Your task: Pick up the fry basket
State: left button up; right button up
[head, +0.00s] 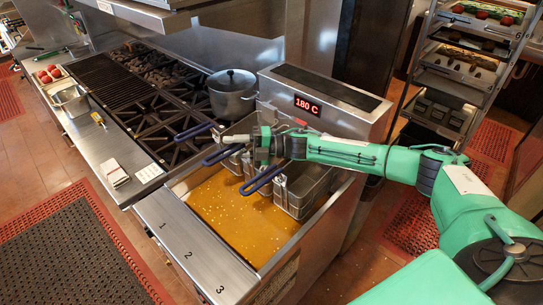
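Three wire fry baskets hang at the back of the fryer, each with a blue handle pointing to the front left. The front basket (308,190) shows best, with its handle (263,181) clear. The middle basket's handle (222,156) ends close to my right gripper, and its basket is partly hidden by my arm. The back handle (193,132) is farthest left. My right gripper (259,148) is over the middle basket's handle end; whether it touches or grips it is too small to tell. My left gripper is out of view.
The fryer's oil vat (235,215) lies below the baskets, with a numbered steel ledge (180,245) in front. A lidded pot (232,95) stands on the stove behind. The fryer's control box (325,100) reads 180 C. A tray rack (460,75) stands at right.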

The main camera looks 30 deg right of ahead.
jog(key=shift+d, duration=0.1)
jog(key=shift+c, duration=0.9)
grip_shut()
dwell(0.4)
